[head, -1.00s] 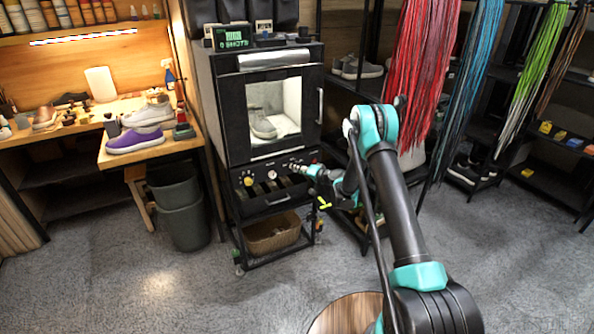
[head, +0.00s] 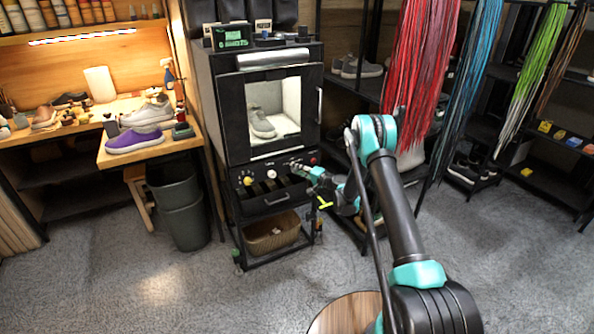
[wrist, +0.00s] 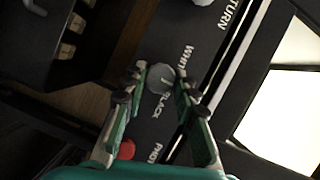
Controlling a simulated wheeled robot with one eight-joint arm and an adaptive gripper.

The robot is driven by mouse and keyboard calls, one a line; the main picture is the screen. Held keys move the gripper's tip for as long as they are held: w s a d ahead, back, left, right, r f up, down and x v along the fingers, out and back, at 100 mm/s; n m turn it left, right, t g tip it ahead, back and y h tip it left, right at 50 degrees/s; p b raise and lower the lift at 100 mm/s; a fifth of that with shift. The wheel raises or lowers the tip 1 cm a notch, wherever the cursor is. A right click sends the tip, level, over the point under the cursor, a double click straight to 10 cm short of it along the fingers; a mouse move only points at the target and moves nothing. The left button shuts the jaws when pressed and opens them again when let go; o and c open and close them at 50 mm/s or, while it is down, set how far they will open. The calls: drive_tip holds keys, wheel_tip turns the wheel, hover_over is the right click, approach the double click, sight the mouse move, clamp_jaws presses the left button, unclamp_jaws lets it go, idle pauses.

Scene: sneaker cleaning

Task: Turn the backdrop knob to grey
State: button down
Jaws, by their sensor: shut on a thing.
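The backdrop knob (wrist: 160,77) is a small round grey dial on the black control panel (wrist: 193,50). In the wrist view, labels reading WHITE and BLACK show around it. A grey label is not readable; a finger may cover it. My gripper (wrist: 160,88) has its two fingers on either side of the knob and is shut on it. In the head view, my gripper (head: 306,170) is at the right part of the panel, below the photo box (head: 222,110). The knob is too small there to read its setting.
A red button (wrist: 126,149) sits beside the knob. A basket (head: 272,236) stands on the shelf below. Colored laces (head: 420,70) hang to the right.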

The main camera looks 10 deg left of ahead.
drive_tip(key=c, duration=1.2)
unclamp_jaws()
drive_tip(key=shift+v, duration=3.8)
